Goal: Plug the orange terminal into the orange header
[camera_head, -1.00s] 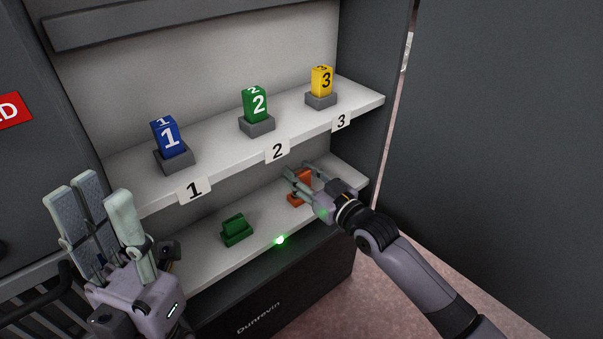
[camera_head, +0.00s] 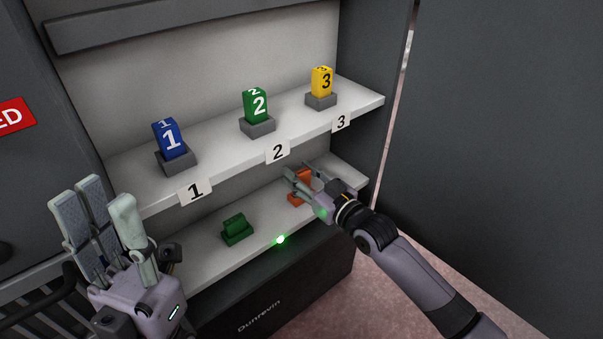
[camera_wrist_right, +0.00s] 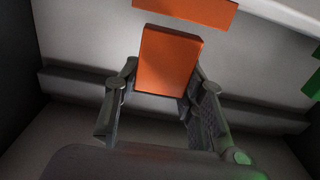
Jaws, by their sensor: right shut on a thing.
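The orange terminal (camera_wrist_right: 168,60) is a plain block between the fingers of my right gripper (camera_wrist_right: 150,105) in the right wrist view. The gripper is shut on it. In the head view the terminal (camera_head: 305,174) shows partly behind the right gripper (camera_head: 305,180), above the lower shelf. The orange header (camera_head: 295,199) is low on that shelf, partly covered by the gripper. In the right wrist view the header (camera_wrist_right: 190,10) is cut off by the top edge, with a narrow gap in the picture between it and the terminal. My left gripper (camera_head: 108,220) is open and empty at the left.
A green header (camera_head: 237,230) sits left on the lower shelf (camera_head: 205,262). Blue block 1 (camera_head: 170,138), green block 2 (camera_head: 256,104) and yellow block 3 (camera_head: 322,81) stand in grey bases on the upper shelf (camera_head: 215,140). A dark side wall (camera_head: 370,60) closes the right.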

